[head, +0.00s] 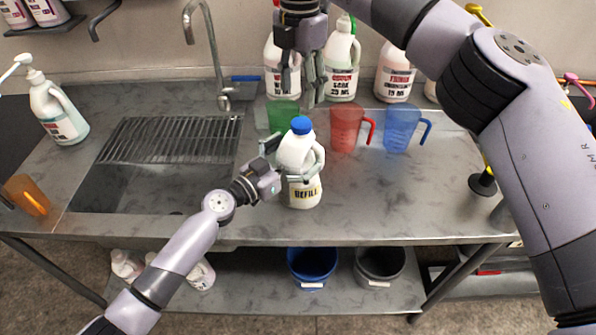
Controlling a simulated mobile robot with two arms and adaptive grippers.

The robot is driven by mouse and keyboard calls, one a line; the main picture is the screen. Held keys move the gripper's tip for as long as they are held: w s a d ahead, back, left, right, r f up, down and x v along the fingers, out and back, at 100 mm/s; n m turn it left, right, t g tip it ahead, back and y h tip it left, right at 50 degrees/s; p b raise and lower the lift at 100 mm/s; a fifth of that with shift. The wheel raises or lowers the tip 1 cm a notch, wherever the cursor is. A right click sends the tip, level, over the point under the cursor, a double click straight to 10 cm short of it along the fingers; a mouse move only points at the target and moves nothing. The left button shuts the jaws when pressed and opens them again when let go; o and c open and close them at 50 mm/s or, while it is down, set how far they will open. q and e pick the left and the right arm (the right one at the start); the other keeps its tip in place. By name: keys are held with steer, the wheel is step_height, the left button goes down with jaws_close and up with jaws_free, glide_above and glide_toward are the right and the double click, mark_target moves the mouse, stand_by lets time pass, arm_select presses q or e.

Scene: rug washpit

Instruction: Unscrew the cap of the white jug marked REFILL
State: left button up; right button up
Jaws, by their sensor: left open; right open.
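The white jug marked REFILL (304,193) stands upright on the steel counter, right of the sink. Its blue cap (301,125) sits on top. My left gripper (275,163) is open at the left side of the jug, with its fingers close around the jug's body; I cannot tell whether they touch it. My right gripper (303,90) is open and points down above and behind the cap, apart from it.
A green jug (283,115), a red jug (347,128) and a blue jug (402,128) stand behind the REFILL jug. White bottles (341,65) line the wall. A sink with a drying rack (170,139) lies left. The counter's front right (400,200) is clear.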

mark_target(302, 123)
arm_select(q)
steer(key=shift+x, duration=1.2)
arm_select(e)
steer(key=shift+w+d+f, duration=0.15)
steer(key=shift+w+d, duration=0.15)
steer(key=shift+d, duration=0.05)
arm_select(q)
steer(key=shift+s+f, duration=0.1)
arm_select(e)
steer(key=shift+a, duration=0.1)
arm_select(q)
steer(key=shift+s+a, duration=0.1)
arm_select(e)
steer(key=shift+s, duration=0.15)
arm_select(q)
steer(key=shift+c, duration=0.8)
arm_select(e)
steer(key=shift+a, duration=0.1)
arm_select(q)
steer(key=c, duration=2)
arm_select(e)
steer(key=m, duration=0.8)
steer(key=shift+m, duration=0.4)
steer(key=shift+f, duration=4)
